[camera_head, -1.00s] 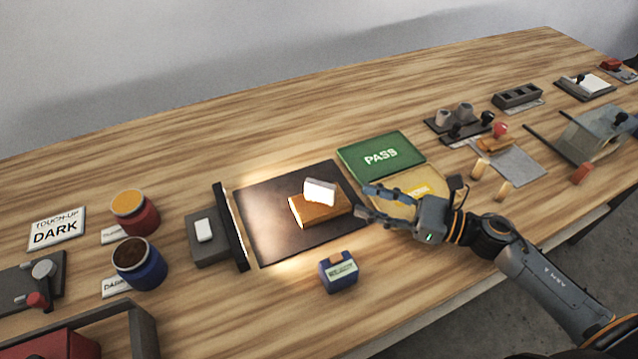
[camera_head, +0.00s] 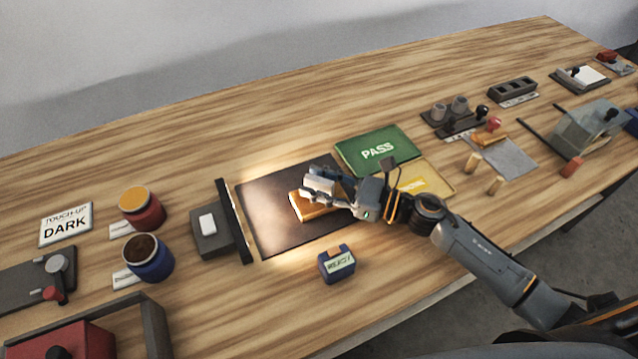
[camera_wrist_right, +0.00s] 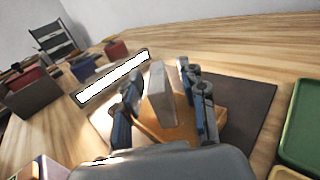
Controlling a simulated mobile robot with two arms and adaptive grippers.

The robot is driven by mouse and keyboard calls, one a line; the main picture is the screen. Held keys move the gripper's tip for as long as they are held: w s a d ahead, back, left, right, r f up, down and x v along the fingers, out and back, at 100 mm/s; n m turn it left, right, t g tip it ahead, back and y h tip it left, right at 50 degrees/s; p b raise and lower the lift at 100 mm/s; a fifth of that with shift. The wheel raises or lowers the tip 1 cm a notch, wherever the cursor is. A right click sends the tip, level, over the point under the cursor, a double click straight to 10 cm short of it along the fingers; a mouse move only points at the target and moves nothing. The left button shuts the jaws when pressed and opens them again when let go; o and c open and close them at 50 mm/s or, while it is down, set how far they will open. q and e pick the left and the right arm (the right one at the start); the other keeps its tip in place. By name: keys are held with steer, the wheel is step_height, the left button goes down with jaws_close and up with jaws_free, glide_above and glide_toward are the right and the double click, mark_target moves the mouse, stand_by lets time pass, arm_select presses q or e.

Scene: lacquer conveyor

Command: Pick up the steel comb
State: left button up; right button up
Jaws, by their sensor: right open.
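The steel comb (camera_head: 319,184) is a pale grey plate standing up from an orange-brown wooden block (camera_head: 312,209) on the dark mat. My right gripper (camera_head: 325,188) is open, with its fingers around the comb. In the right wrist view the comb (camera_wrist_right: 160,92) stands between the two open fingers (camera_wrist_right: 163,112), and the wooden block (camera_wrist_right: 178,124) lies beneath. I cannot tell whether a finger touches the comb. My left gripper is not in view.
The dark mat (camera_head: 265,215) lies beside a lamp bar (camera_head: 234,222). A green PASS tray (camera_head: 352,153) and a yellow tray (camera_head: 434,184) lie to the right. A small blue box (camera_head: 337,266) sits in front. Paint jars (camera_head: 150,262) stand at left.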

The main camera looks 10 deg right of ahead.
steer(key=shift+c, duration=0.6)
jaws_close()
